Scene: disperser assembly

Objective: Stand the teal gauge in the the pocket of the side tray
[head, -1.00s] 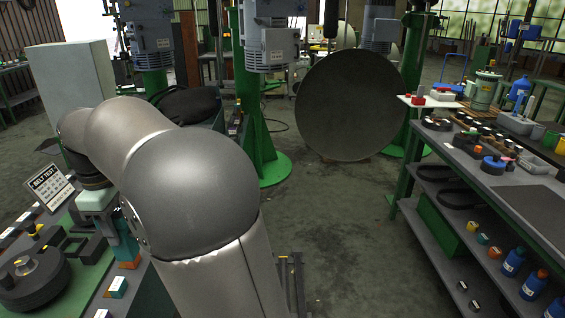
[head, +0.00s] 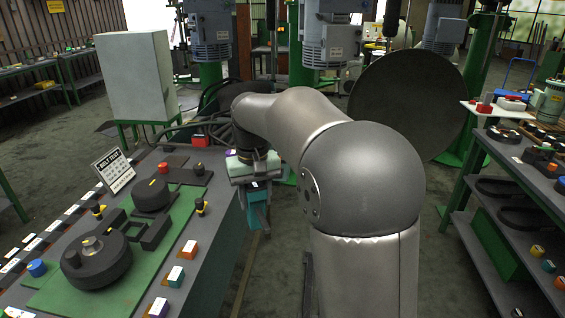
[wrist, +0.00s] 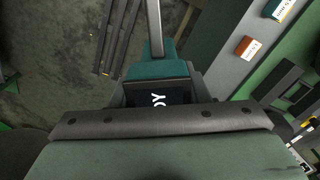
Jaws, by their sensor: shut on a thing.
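My gripper (head: 256,186) is shut on the teal gauge (head: 258,216), which hangs below it just past the right edge of the bench, over the floor. In the wrist view the teal gauge (wrist: 157,70) shows between the jaws, with a narrow grey bar reaching up from it. A dark face with white letters lies close to the jaws. The jaws hide part of the gauge. I cannot pick out the side tray or its pocket with certainty in either view.
The bench (head: 222,208) carries a green mat, dark round parts and small labelled blocks, such as an orange one (head: 188,250). A grey cabinet (head: 140,75) stands behind it. A shelved bench (head: 510,175) is at the right. Floor lies between them.

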